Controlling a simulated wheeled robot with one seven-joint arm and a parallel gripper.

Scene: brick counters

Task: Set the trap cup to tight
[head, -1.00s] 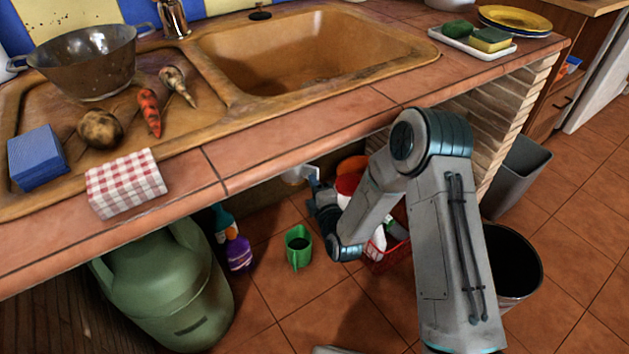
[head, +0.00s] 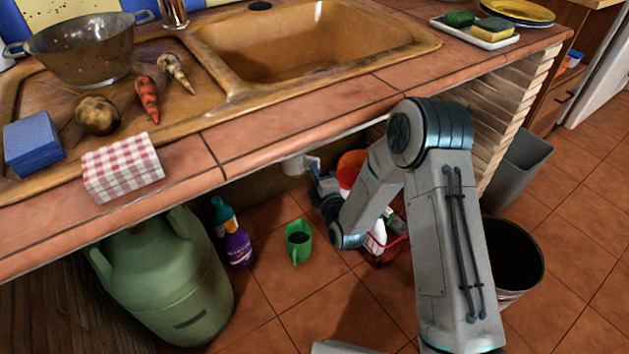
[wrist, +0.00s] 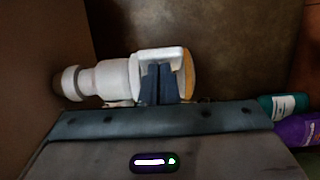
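The trap cup (wrist: 118,76) is a white, rounded fitting under the counter, lying sideways across the wrist view, with a narrower neck at its left and a yellowish band (wrist: 189,74) at its right end. A raised white tab (wrist: 160,54) stands out on it. In the head view a small white part of it shows below the counter's edge (head: 293,165). My gripper (wrist: 160,68) has its two dark blue fingers close together, with only a thin line between them. Their tips are at the tab, overlapping the cup. Whether they pinch any part of it is hidden.
A teal bottle (head: 223,214) and a purple bottle (head: 239,249) stand on the floor beside a green gas cylinder (head: 165,280). A red basket (head: 386,248) of bottles is partly behind my arm. The counter (head: 300,125) overhangs my gripper.

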